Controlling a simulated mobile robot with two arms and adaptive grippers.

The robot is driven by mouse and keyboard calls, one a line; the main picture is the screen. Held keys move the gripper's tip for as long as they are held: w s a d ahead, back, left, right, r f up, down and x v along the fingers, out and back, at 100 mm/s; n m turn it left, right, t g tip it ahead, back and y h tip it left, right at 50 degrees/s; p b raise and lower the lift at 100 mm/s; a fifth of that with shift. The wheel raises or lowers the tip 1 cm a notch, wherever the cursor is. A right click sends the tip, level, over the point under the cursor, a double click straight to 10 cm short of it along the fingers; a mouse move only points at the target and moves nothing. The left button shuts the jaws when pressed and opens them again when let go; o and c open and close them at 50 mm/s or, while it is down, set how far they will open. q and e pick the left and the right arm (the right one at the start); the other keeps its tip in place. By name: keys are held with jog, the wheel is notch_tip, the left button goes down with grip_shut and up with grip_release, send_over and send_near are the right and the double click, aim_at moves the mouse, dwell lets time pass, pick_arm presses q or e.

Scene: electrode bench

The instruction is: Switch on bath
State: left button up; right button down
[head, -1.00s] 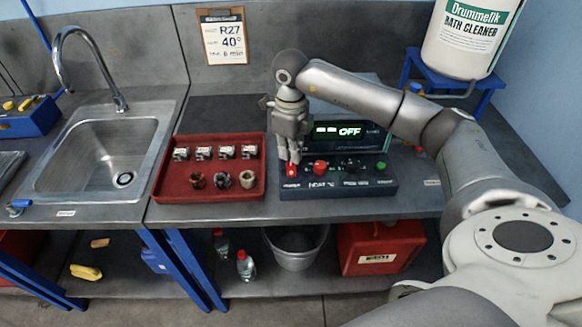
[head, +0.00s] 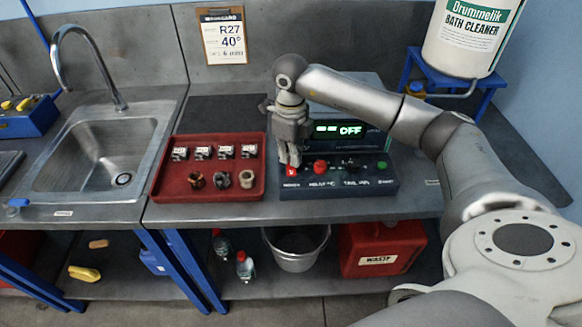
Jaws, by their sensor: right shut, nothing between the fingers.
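The bath (head: 378,142) stands on the bench right of centre, a dark box with a sloped control panel (head: 345,188) in front. Its lit green display (head: 350,130) reads OFF. The panel carries a red switch (head: 292,171) at its left end, a red knob (head: 320,167), dark controls in the middle and a green button (head: 382,165) at the right. My right gripper (head: 292,163) points down, shut and empty, with its fingertips at the red switch. Whether they touch it I cannot tell. My left gripper is not in view.
A red tray (head: 160,190) with several small parts lies left of the panel. A sink (head: 95,160) is further left. A white cleaner drum (head: 465,45) stands on a blue stand at the back right. A card (head: 223,37) on the wall reads R27, 40°.

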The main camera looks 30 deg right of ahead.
jog(key=shift+s+f, duration=0.1)
jog(key=shift+f, duration=0.15)
jog(key=shift+r, duration=0.15)
jog(key=shift+r+p, duration=0.45)
jog(key=shift+r, duration=0.2)
jog(key=shift+r+p, duration=1.7)
jog(key=shift+r, duration=1.1)
